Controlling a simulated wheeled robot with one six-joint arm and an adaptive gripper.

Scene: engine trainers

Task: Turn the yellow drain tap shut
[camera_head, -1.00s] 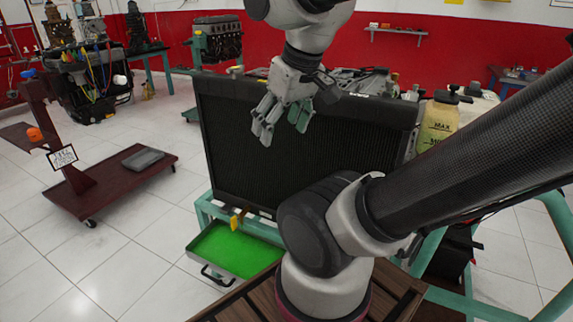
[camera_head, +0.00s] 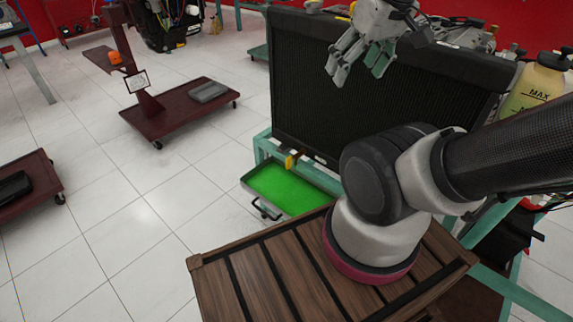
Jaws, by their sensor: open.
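The yellow drain tap (camera_head: 290,161) sits at the lower left edge of the black radiator (camera_head: 375,95), above a shallow tray (camera_head: 262,205) holding bright green liquid. The tap is small here, and I cannot tell how its handle is turned. My gripper (camera_head: 358,70) hangs in front of the upper part of the radiator, well above and to the right of the tap. Its fingers are apart and hold nothing.
A teal frame (camera_head: 262,148) carries the radiator. A yellowish tank marked MAX (camera_head: 536,85) stands at the right. Dark red carts (camera_head: 185,115) stand at the left. White tiled floor (camera_head: 130,210) is clear left of the tray.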

